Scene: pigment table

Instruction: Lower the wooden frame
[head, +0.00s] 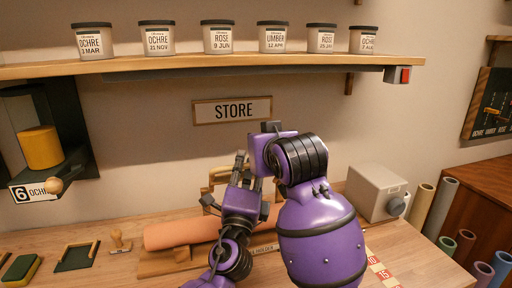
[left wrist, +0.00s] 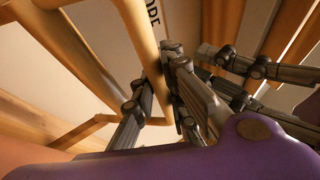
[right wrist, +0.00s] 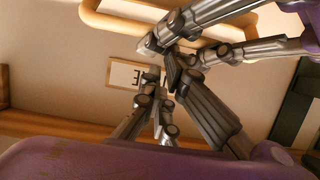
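The wooden frame (head: 219,175) is a light yellow-brown bar loop, partly hidden behind my grippers, above and behind an orange roll. My left gripper (head: 241,165) is at the frame. In the left wrist view a frame bar (left wrist: 143,35) runs between its two fingers (left wrist: 160,88), which seem closed on it. My right gripper (head: 262,184) points down just right of the left one. In the right wrist view its fingers (right wrist: 163,72) are apart with nothing seen between them, close to the left gripper's fingers. The frame (right wrist: 125,28) also shows there, beyond the fingers.
The orange roll (head: 180,232) lies on a wooden board (head: 150,268). A grey box (head: 375,190) with a knob stands right, near upright tubes (head: 440,205). A shelf (head: 200,65) of labelled jars hangs above. A stamp (head: 119,241) and green sponge (head: 20,270) lie left.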

